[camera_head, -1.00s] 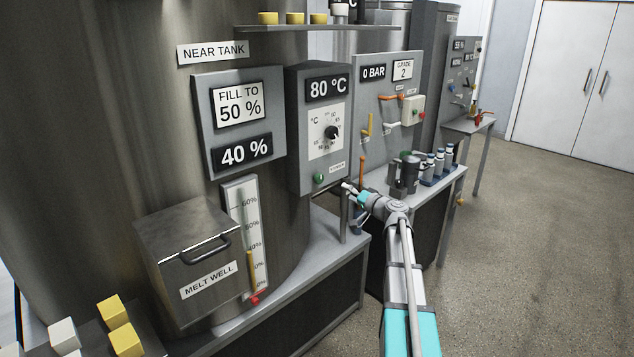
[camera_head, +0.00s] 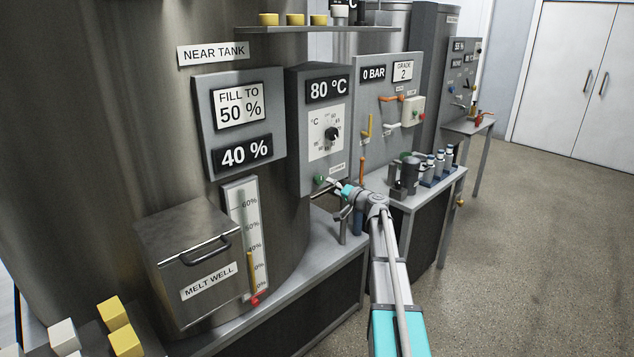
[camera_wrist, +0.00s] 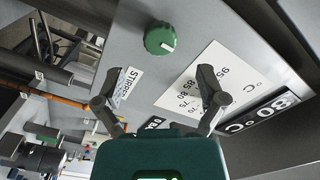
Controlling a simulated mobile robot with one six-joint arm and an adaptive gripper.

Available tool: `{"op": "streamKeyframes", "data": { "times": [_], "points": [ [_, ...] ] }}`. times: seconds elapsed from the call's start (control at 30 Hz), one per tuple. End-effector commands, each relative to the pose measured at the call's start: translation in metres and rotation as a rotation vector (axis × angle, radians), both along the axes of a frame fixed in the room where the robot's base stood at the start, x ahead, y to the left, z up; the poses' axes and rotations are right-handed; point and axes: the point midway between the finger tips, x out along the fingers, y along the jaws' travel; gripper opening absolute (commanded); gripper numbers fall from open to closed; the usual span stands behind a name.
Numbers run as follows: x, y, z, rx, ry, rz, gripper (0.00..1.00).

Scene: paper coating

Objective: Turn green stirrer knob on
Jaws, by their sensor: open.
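The green stirrer knob (camera_head: 319,180) sits low on the front of the grey 80 °C control box (camera_head: 308,186), beside a small stirrer label. In the wrist view the knob (camera_wrist: 160,38) is round and ridged, with a white pointer line. My gripper (camera_head: 333,184) is just to the right of the knob in the head view. In the wrist view my gripper (camera_wrist: 156,82) has its fingers spread wide and empty, with the knob beyond the fingertips and no contact visible. The stirrer label (camera_wrist: 126,86) is partly hidden behind the left finger.
The black temperature dial (camera_head: 332,133) is above the knob on the same box. A tank (camera_head: 150,120) stands behind the box. A bench at right holds a dark device (camera_head: 411,175) and several small bottles (camera_head: 439,162). A melt well (camera_head: 190,255) stands at lower left.

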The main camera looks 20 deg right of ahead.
Motion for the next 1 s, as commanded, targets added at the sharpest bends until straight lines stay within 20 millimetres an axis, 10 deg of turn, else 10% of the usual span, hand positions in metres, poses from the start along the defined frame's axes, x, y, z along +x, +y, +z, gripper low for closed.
{"op": "streamKeyframes", "data": {
  "times": [0.4, 1.0],
  "points": [
    [0.056, 0.020, 0.000, 0.000, 0.000, 0.001, 0.90],
    [0.066, 0.026, 0.000, 0.000, 0.000, 0.001, 0.79]
  ]
}}
